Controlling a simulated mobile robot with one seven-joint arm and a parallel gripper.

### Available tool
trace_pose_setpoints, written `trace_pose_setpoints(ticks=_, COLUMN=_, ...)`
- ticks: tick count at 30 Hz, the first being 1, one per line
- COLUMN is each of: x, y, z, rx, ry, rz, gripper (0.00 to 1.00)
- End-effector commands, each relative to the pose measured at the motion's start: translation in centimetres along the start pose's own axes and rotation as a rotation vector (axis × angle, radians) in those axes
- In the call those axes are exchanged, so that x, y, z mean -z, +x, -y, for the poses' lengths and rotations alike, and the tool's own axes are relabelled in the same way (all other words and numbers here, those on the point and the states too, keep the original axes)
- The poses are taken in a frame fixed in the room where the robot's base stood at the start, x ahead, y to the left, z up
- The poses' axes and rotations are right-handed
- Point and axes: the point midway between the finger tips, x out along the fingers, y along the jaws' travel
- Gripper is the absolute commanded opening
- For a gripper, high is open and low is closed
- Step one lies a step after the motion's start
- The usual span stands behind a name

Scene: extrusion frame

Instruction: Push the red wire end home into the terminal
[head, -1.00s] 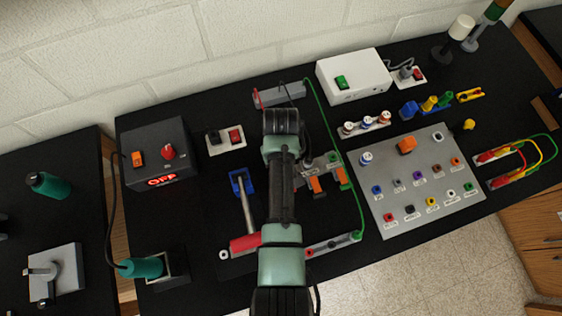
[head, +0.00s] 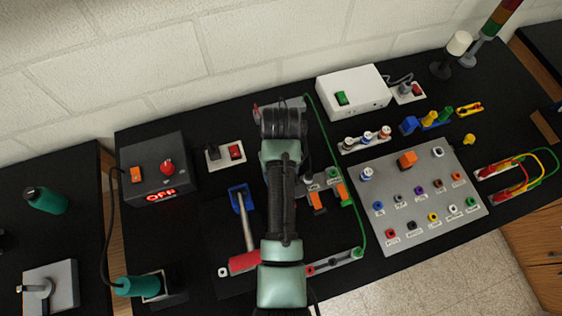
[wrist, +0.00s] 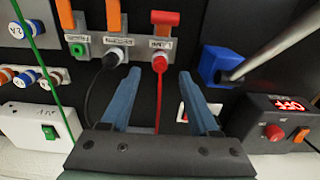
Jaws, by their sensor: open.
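In the wrist view, the red wire end (wrist: 160,64) is at the front of the grey terminal (wrist: 161,43) below a red lever (wrist: 165,17). How deep it sits cannot be told. The red wire (wrist: 157,105) runs back between the fingers. My gripper (wrist: 160,73) is open, its two blue fingers on either side of the wire and apart from it, tips just short of the terminal. A black wire end (wrist: 112,59) sits at the neighbouring terminal, close to the left finger. In the head view my arm hides the gripper and the red wire.
A green wire (head: 335,150) runs right of my arm. A blue stand with a metal rod and red handle (head: 244,262) lies left. The grey socket panel (head: 400,220) is right, the black OFF box (head: 150,158) left, and a white box (head: 352,88) behind.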

Motion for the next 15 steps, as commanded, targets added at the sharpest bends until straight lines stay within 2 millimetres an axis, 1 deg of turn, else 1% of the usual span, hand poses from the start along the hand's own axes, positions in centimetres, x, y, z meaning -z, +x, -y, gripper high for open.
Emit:
trace_pose_setpoints(ticks=1, x=0.2, y=-1.1, z=-0.1, rx=-0.002, ry=0.0, rz=-0.006, gripper=0.61)
trace_pose_setpoints(ticks=3, x=0.1, y=-2.7, z=0.0, rx=-0.002, ry=0.0, rz=-0.005, gripper=0.61)
trace_pose_setpoints(ticks=9, x=0.0, y=-6.6, z=0.0, rx=0.0, ry=0.0, rz=-0.001, gripper=0.61)
trace_pose_setpoints(ticks=12, x=0.0, y=-7.5, z=0.0, rx=0.0, ry=0.0, rz=0.0, gripper=0.61)
trace_pose_setpoints(ticks=15, x=0.0, y=-7.8, z=0.0, rx=0.001, ry=0.0, rz=0.001, gripper=0.61)
